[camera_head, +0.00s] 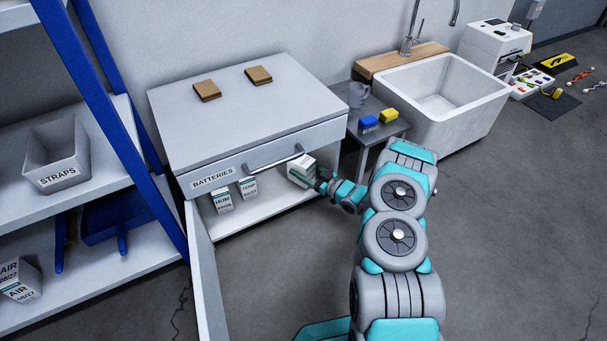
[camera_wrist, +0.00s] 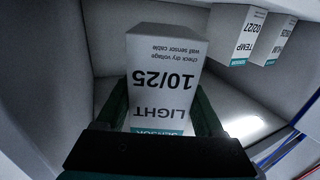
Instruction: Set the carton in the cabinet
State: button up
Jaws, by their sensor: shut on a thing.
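A white carton (camera_head: 301,171) with a teal band is in my gripper (camera_head: 319,180), at the right part of the cabinet's open front, below the drawer handle. In the wrist view the carton (camera_wrist: 163,75) reads LIGHT 10/25, upside down, between the two dark fingers of my gripper (camera_wrist: 163,112), which is shut on it. The white cabinet (camera_head: 270,207) has its door (camera_head: 205,275) swung open at the left. Inside stand a HUM carton (camera_head: 222,200) and a TEMP carton (camera_head: 248,188). I cannot tell whether the held carton touches the cabinet floor.
A drawer labelled BATTERIES (camera_head: 235,172) with a bar handle (camera_head: 274,158) is above the opening. Room is free between the TEMP carton and the held one. A side table (camera_head: 385,132) and sink (camera_head: 445,100) stand right; a blue-framed shelf (camera_head: 100,190) stands left.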

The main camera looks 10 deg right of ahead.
jog(key=shift+w+d+f, duration=0.15)
jog(key=shift+w+d, duration=0.2)
jog(key=shift+w, duration=0.4)
jog(key=shift+w+d+f, duration=0.1)
jog(key=shift+w+f, duration=0.05)
jog(key=shift+f, duration=0.1)
jog(key=shift+f+b, duration=0.5)
jog(key=shift+f, duration=0.95)
jog(key=shift+f, duration=0.1)
jog(key=o, duration=1.2)
jog(key=p+v, duration=0.2)
jog(key=v, duration=1)
